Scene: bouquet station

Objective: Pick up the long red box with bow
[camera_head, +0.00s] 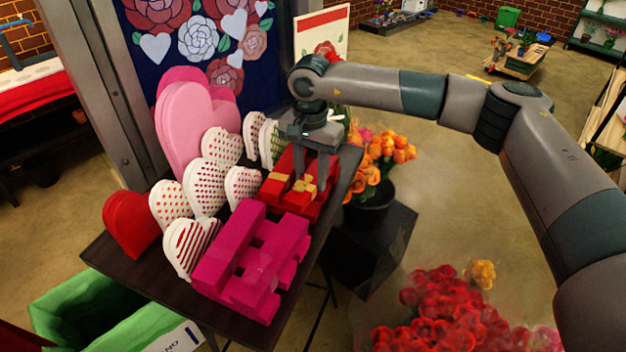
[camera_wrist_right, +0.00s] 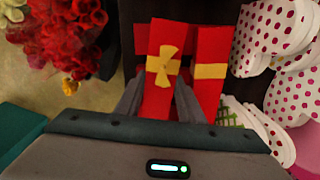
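A long red box with a yellow bow (camera_wrist_right: 163,65) lies on the dark table among other red boxes. In the head view the red boxes with yellow bows (camera_head: 289,190) are at the table's right side, partly hidden by my right gripper (camera_head: 311,176). The gripper points down over them. In the wrist view its two fingers (camera_wrist_right: 158,90) stand apart, one on each side of the near end of the bowed box. I cannot tell whether they touch it. My left gripper is not in view.
A second red box with a yellow band (camera_wrist_right: 211,70) lies close beside it. Pink boxes (camera_head: 252,260) are stacked at the front of the table (camera_head: 130,255). White patterned hearts (camera_head: 205,185) stand on the left. Orange flowers (camera_head: 385,155) stand right of the table.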

